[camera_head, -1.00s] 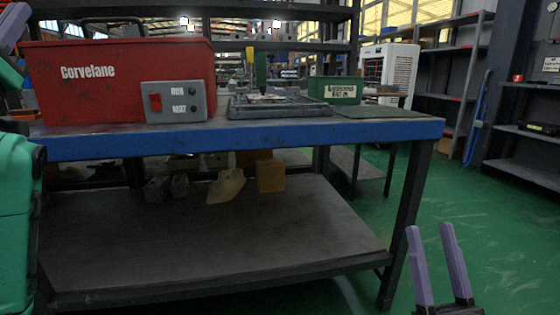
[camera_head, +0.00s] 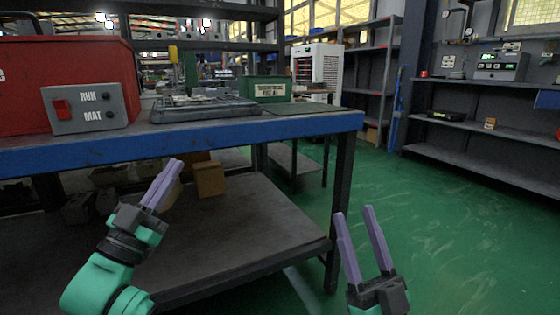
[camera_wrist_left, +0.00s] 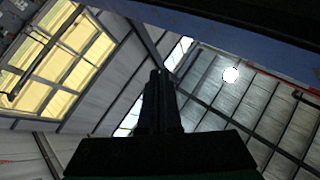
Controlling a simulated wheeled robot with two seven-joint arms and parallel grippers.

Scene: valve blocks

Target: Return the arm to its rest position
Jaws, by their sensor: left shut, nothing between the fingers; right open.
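My left gripper (camera_head: 165,183) is in the lower left of the head view, in front of the blue-edged workbench and below its top edge. Its purple fingers are together with nothing between them. In the left wrist view the left gripper (camera_wrist_left: 160,85) shows as a dark shape with its fingers together, pointing up toward the roof. My right gripper (camera_head: 354,210) is at the lower right of the head view, to the right of the bench leg. Its purple fingers are apart and empty.
The workbench (camera_head: 200,132) carries a red box (camera_head: 60,75), a grey switch box (camera_head: 90,107), a dark tray fixture (camera_head: 205,110) and a green box (camera_head: 268,89). Its lower shelf (camera_head: 240,215) holds a cardboard box (camera_head: 208,179). Green floor (camera_head: 440,220) is clear to the right.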

